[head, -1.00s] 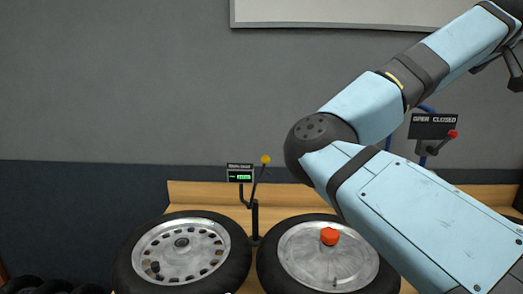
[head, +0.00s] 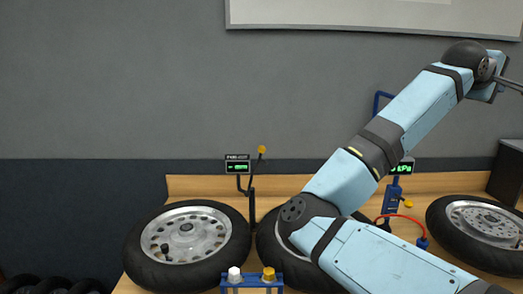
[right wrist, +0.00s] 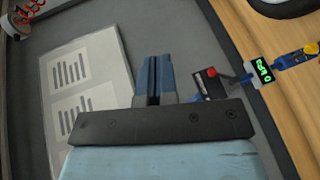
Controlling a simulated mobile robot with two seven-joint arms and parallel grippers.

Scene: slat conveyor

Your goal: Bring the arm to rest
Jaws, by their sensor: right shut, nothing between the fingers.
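My right arm, light blue with black joints, crosses the right half of the head view and rises to the upper right. Its hand (head: 486,66) is high in front of the grey wall, with the fingers running towards the right edge. In the right wrist view my right gripper (right wrist: 153,62) has its two blue-grey fingers together, with nothing between them. It is clear of the bench. My left gripper is in neither view.
A wheel (head: 187,236) lies on the wooden bench (head: 300,186); my arm partly hides a second, and a third (head: 487,222) is at right. Blue stand (head: 252,281), lever with yellow knob (head: 262,150) and green gauge (head: 402,168) stand nearby. A red-knobbed lever (right wrist: 211,72) shows in the wrist view.

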